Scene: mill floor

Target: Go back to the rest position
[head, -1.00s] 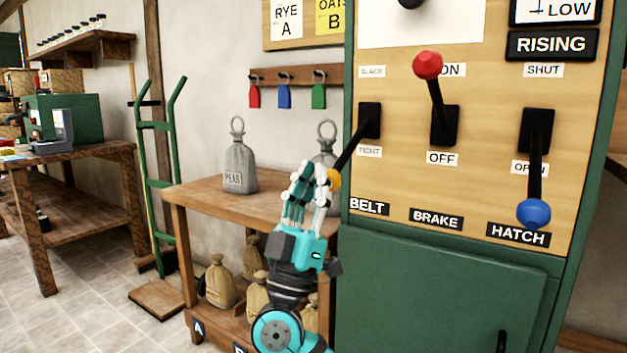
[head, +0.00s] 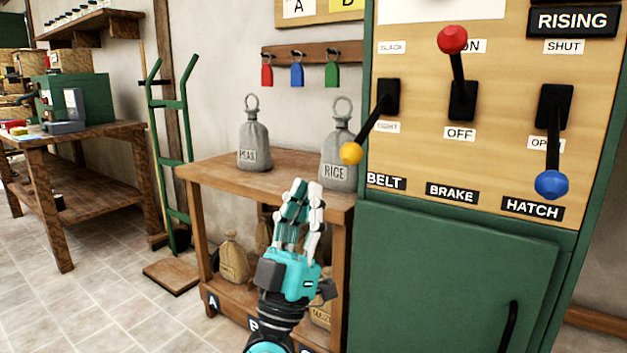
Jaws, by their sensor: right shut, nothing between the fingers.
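My right gripper (head: 302,208) is in the head view, in front of the wooden table, shut and empty. It is apart from the yellow-knobbed belt lever (head: 368,132), which stands above and to its right and points down to the left, by the TIGHT label. The red-knobbed brake lever (head: 456,70) points up by the ON label. The blue-knobbed hatch lever (head: 552,150) points down by the OPEN label. My left gripper is not in view.
The green cabinet (head: 450,280) with the lever panel fills the right side. Tiled floor (head: 110,310) is clear at the lower left.

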